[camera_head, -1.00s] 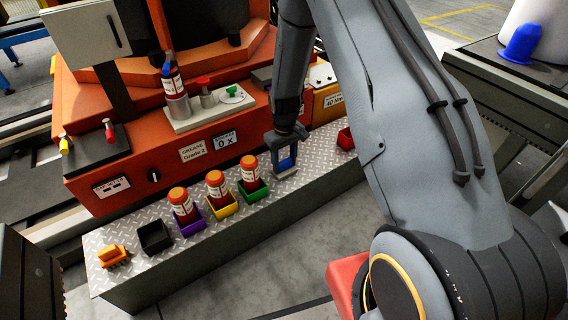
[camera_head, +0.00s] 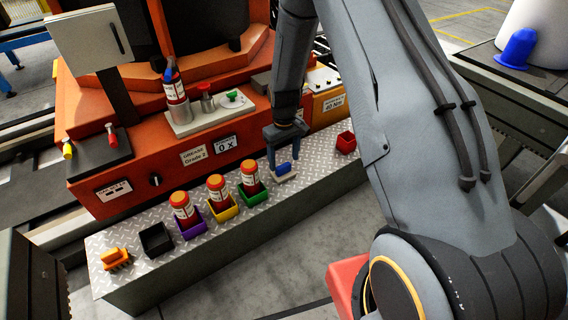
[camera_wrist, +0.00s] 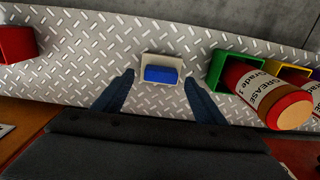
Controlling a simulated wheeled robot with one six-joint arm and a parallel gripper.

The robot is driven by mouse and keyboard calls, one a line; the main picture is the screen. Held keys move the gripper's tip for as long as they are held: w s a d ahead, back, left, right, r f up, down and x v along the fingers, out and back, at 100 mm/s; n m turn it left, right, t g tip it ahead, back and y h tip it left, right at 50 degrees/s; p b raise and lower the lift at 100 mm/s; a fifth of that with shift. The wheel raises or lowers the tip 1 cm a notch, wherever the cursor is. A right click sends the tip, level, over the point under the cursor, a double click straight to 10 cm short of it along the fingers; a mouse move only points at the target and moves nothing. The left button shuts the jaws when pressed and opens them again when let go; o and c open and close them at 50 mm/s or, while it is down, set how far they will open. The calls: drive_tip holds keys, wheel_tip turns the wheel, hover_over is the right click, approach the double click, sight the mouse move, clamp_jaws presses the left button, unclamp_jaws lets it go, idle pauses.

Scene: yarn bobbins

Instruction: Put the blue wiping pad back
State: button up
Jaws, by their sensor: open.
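The blue wiping pad (camera_head: 284,168) sits in a small whitish tray (camera_head: 285,178) on the metal bench. In the wrist view the pad (camera_wrist: 160,74) lies inside the tray (camera_wrist: 147,59), between and clear of my two fingers. My gripper (camera_head: 283,154) is above the tray, pointing down, open and empty. In the wrist view my gripper (camera_wrist: 160,80) has its fingers spread on either side of the tray, with a gap at each side.
A green bin (camera_head: 253,195) with a grease bottle (camera_head: 250,172) stands to the left, with yellow and purple bins beyond. A red bin (camera_head: 346,143) stands to the right. An empty black bin (camera_head: 156,239) and an orange brush (camera_head: 115,259) are at the bench's left end.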

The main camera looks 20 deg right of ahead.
sight(284, 165)
wheel_tip(284, 165, up, 8)
drive_tip(key=p, duration=0.2)
drive_tip(key=s+a+r+n, duration=0.2)
drive_tip(key=s+a+r, duration=1.2)
drive_tip(key=s+a, duration=0.3)
drive_tip(key=s+a+r, duration=0.2)
drive_tip(key=s, duration=0.7)
drive_tip(key=s+a+r+n, duration=0.1)
drive_tip(key=s+a+r, duration=0.1)
drive_tip(key=s, duration=0.7)
drive_tip(key=shift+s+a+r+n+y, duration=0.15)
drive_tip(key=shift+s+r+n+y, duration=0.15)
drive_tip(key=shift+r, duration=0.3)
drive_tip(key=d+r+m+p, duration=0.3)
drive_tip(key=d+r+p, duration=0.7)
drive_tip(key=r+p, duration=0.3)
drive_tip(key=d+r+m+p, duration=0.4)
drive_tip(key=d+r+p, duration=0.7)
drive_tip(key=r+p, duration=0.3)
drive_tip(key=shift+r+p, duration=0.25)
drive_tip(key=shift+p, duration=0.55)
